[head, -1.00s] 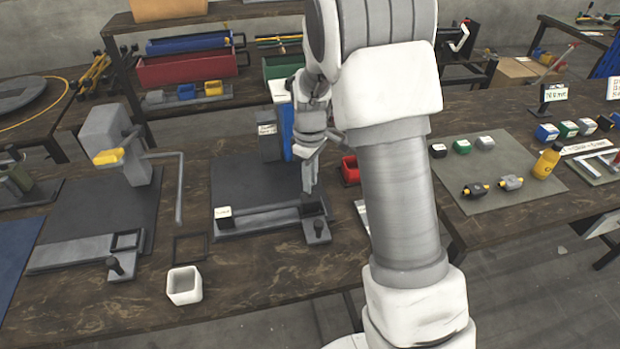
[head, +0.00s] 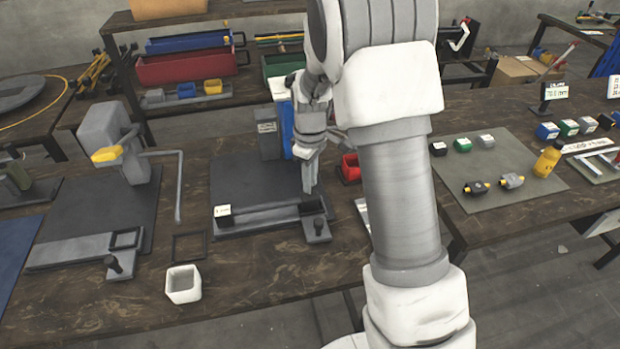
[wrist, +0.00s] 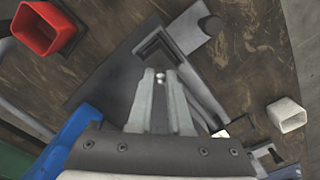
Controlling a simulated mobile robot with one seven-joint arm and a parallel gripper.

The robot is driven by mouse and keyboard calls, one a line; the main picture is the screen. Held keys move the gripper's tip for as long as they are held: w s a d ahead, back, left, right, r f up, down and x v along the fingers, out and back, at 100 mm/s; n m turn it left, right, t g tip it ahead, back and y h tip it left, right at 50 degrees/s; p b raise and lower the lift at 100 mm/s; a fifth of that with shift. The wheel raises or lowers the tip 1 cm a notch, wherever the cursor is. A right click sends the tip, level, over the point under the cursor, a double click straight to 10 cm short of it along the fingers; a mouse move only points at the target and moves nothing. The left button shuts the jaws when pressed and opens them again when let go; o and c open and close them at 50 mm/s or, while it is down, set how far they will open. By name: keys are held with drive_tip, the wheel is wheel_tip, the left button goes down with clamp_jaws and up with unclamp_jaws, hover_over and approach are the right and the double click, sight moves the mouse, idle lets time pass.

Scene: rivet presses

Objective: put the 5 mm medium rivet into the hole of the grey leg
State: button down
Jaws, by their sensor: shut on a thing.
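My gripper (head: 308,197) points down over the right end of a long grey bar, which looks like the grey leg (head: 262,217), lying on the dark press plate (head: 245,183). In the wrist view, the two fingers (wrist: 160,76) are close together, with a small shiny piece, probably the rivet (wrist: 160,77), between their tips. The tips are beside a dark square socket (wrist: 152,48) at the bar's end. The rivet is too small to make out in the head view. The hole cannot be seen clearly, nor can I tell whether the rivet touches it.
A grey clamp with a knob (head: 319,227) stands just in front of the bar's end. A red bin (head: 350,168) is to the right, and a white open bin (head: 183,284) at the front left. A second press (head: 113,140) is on the left. The front table strip is mostly clear.

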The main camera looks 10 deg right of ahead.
drive_tip(key=shift+f+b, duration=0.8)
drive_tip(key=shift+f, duration=0.45)
drive_tip(key=c, duration=0.8)
unclamp_jaws()
drive_tip(key=shift+o, duration=0.2)
drive_tip(key=shift+r, duration=0.1)
wheel_tip(320, 180, up, 17)
drive_tip(key=p, duration=0.2)
drive_tip(key=shift+r, duration=0.15)
drive_tip(key=shift+s, duration=0.1)
drive_tip(key=s+r+m+t+p, duration=0.1)
drive_tip(key=s+r+m, duration=0.3)
drive_tip(key=s, duration=0.8)
drive_tip(key=s+r+m+t+p, duration=0.1)
drive_tip(key=s+r+m+t, duration=0.3)
drive_tip(key=s, duration=0.9)
drive_tip(key=shift+r+m+t+p, duration=0.35)
drive_tip(key=shift+r+m, duration=0.15)
drive_tip(key=shift+r, duration=0.15)
